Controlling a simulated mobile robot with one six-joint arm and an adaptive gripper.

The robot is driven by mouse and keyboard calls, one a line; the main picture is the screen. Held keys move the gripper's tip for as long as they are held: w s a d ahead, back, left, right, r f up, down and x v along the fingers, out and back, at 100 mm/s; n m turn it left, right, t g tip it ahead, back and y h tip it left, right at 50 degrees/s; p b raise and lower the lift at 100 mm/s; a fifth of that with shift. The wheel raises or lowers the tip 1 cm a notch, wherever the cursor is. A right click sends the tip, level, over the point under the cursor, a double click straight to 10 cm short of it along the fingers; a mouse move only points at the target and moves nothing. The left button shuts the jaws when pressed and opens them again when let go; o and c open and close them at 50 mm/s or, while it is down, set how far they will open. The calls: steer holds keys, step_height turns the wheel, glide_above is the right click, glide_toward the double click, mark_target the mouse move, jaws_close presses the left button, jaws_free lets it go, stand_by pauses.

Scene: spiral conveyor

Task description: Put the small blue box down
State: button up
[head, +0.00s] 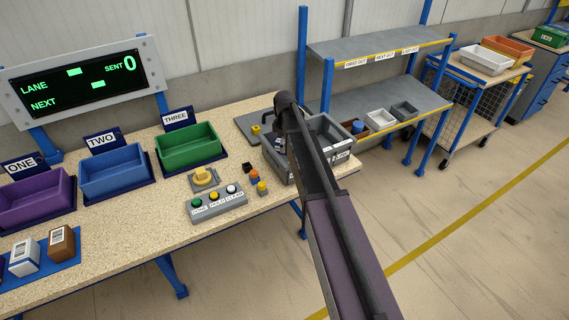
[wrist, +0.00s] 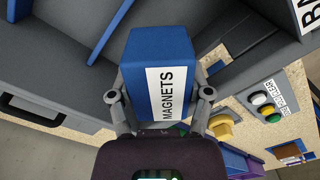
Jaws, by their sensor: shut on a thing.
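The small blue box (wrist: 146,62), with a white label reading MAGNETS, shows large in the wrist view. My gripper (wrist: 164,98) is shut on it, one finger on each side. In the head view my arm reaches to the grey bin (head: 340,162) at the right end of the table, and my gripper (head: 280,143) is over or in that bin, partly hidden. I cannot make out the blue box there. Whether the box touches anything beneath it cannot be told.
Purple (head: 35,205), blue (head: 114,178) and green (head: 188,152) bins stand along the table (head: 120,235). A button panel (head: 217,203) is in front of the green bin. A shelf rack (head: 380,105) with small trays stands behind, right of the grey bin.

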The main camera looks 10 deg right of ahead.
steer(key=shift+f+b, duration=0.95)
steer(key=shift+f, duration=0.4)
steer(key=shift+f, duration=0.1)
steer(key=shift+f+b, duration=1.8)
steer(key=shift+b, duration=0.15)
steer(key=shift+f, duration=0.15)
steer(key=o, duration=1.2)
steer(key=shift+c, duration=0.2)
steer(key=shift+r, duration=0.2)
step_height(320, 180, up, 12)
steer(key=p, duration=1.2)
